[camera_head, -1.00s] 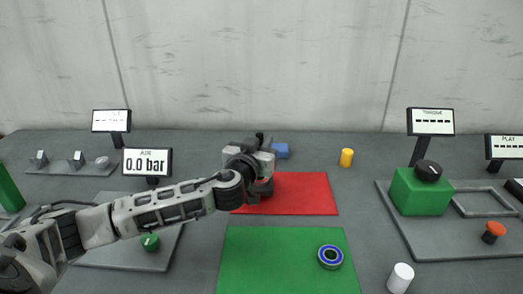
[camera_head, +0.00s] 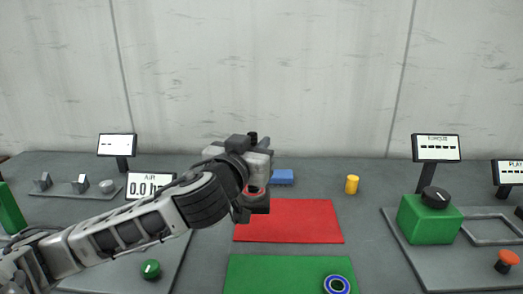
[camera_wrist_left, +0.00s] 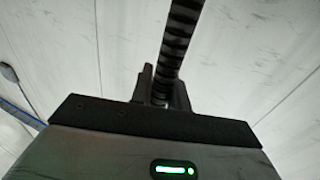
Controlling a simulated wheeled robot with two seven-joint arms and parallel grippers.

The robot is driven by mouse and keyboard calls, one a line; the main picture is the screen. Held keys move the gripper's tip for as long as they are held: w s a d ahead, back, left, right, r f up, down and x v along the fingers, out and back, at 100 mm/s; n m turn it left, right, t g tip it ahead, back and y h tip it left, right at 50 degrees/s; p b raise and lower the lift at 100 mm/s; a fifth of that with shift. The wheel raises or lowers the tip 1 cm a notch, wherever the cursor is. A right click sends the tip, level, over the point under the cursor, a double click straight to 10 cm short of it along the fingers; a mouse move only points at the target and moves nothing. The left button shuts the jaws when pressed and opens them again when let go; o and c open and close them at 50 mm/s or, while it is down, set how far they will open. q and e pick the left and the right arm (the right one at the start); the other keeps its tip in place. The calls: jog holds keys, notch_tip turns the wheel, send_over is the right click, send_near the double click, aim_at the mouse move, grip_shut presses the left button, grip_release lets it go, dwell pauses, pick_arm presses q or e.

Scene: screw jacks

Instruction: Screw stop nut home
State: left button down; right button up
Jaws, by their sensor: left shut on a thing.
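My left gripper (camera_head: 258,160) is above the back left part of the red mat (camera_head: 300,222). In the left wrist view its two dark fingers (camera_wrist_left: 161,88) are shut on a dark, ribbed rod (camera_wrist_left: 182,30) that looks threaded. The rod runs up out of that picture, and its held end is partly hidden between the fingers. In the head view the fingertips are hard to make out behind my wrist. A round piece with a blue ring face (camera_head: 338,284) lies on the green mat (camera_head: 270,272). I cannot tell which part is the stop nut. My right gripper is out of view.
A blue block (camera_head: 283,177) and a yellow cylinder (camera_head: 352,185) stand at the back. At right, a green box with a black knob (camera_head: 428,218) and an orange button (camera_head: 508,257) are on a grey panel. A green knob (camera_head: 151,268) is at left.

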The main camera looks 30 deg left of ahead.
aim_at(253, 138)
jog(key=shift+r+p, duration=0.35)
jog(key=shift+p, duration=0.05)
pick_arm(q)
jog(key=s+r+p, duration=0.1)
jog(key=s+d+p, duration=0.1)
jog(key=s+r+p, duration=0.1)
jog(key=s, duration=0.1)
jog(key=shift+d+r, duration=0.2)
jog(key=shift+r, duration=0.1)
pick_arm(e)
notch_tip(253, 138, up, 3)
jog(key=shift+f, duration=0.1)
pick_arm(q)
jog(key=shift+s+p, duration=0.3)
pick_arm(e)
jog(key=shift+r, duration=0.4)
pick_arm(q)
jog(key=shift+d, duration=0.1)
